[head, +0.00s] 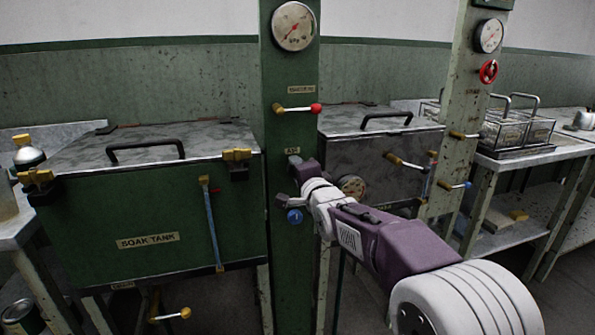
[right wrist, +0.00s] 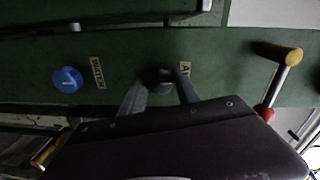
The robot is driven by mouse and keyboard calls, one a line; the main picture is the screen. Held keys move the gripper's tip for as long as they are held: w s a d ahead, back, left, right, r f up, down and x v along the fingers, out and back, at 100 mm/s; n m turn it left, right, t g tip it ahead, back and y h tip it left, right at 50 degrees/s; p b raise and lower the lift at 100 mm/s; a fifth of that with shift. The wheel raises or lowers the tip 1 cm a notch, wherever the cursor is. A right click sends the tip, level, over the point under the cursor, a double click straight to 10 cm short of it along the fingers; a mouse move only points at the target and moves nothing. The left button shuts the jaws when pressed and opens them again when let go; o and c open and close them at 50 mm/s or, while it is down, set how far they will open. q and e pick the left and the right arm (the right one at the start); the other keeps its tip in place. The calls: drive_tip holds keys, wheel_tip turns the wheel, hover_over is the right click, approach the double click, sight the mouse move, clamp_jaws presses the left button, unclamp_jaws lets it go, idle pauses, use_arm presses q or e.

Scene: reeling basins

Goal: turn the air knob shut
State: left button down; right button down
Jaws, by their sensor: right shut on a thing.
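The air knob (right wrist: 163,76) is a small dark knob on the green post, beside a label (right wrist: 185,69) of which only the start shows in the right wrist view. My right gripper (right wrist: 160,88) is shut on the air knob, with one finger on each side of it. In the head view my right gripper (head: 287,180) reaches the green post (head: 283,255) just below the "AIR" label (head: 292,151), and the knob is hidden by the fingers. I cannot read how far the knob is turned. My left gripper is not in view.
A blue knob (head: 295,216) sits just below on the same post, by a "WATER" label (right wrist: 97,73) in the right wrist view. A red-tipped lever (head: 298,109) and a gauge (head: 293,26) are above. The green soak tank (head: 160,215) stands left.

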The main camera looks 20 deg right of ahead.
drive_tip(key=shift+m, duration=0.3)
idle(0.4)
drive_tip(key=c, duration=0.9)
unclamp_jaws()
drive_tip(key=s+p, duration=0.2)
drive_tip(key=s, duration=0.7)
drive_tip(key=shift+d+r, duration=0.15)
drive_tip(key=shift+r, duration=0.1)
